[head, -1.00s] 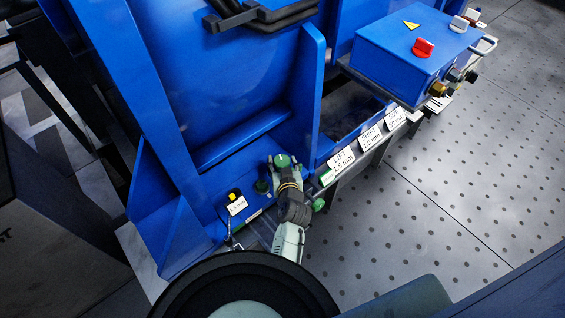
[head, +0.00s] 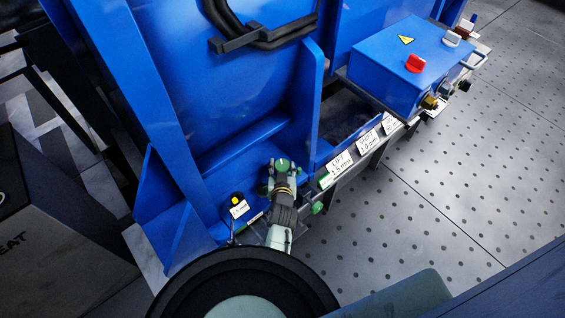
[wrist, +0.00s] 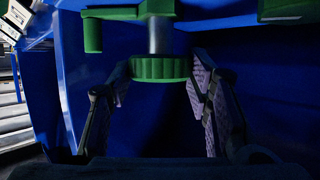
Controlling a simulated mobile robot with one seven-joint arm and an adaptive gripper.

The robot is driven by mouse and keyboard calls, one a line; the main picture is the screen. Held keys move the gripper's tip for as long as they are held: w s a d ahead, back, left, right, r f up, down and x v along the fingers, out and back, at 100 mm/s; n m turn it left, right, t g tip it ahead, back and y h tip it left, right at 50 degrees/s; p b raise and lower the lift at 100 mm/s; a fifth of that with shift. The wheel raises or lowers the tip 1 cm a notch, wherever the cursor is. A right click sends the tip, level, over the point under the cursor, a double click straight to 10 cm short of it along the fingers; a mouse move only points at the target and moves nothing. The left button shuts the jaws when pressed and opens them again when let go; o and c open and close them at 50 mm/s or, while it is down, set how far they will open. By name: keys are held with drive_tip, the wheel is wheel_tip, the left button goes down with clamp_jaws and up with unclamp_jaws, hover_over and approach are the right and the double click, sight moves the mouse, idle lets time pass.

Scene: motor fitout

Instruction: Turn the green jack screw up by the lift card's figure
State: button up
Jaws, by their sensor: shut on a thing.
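The green jack screw (wrist: 160,69) has a ribbed round head under a grey metal shaft in the wrist view. In the head view its green top (head: 282,164) with a pale line shows at my gripper's tip. My gripper (wrist: 161,80) has a finger on each side of the ribbed head and is shut on it; the left finger's contact is partly dark. The lift card (head: 340,167) is white with a green edge, stands right of my gripper, and reads LIFT 1.5 mm.
The shift card (head: 368,141) stands beyond the lift card, with another card partly hidden behind the blue box (head: 397,70). A yellow-topped gauge with a small label (head: 239,209) is left of my gripper. A blue upright plate (head: 308,95) rises close behind. Open floor lies right.

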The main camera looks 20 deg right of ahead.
sight(282, 168)
drive_tip(key=o, duration=1.1)
drive_tip(key=shift+o, duration=0.2)
wheel_tip(282, 168, up, 10)
idle(1.6)
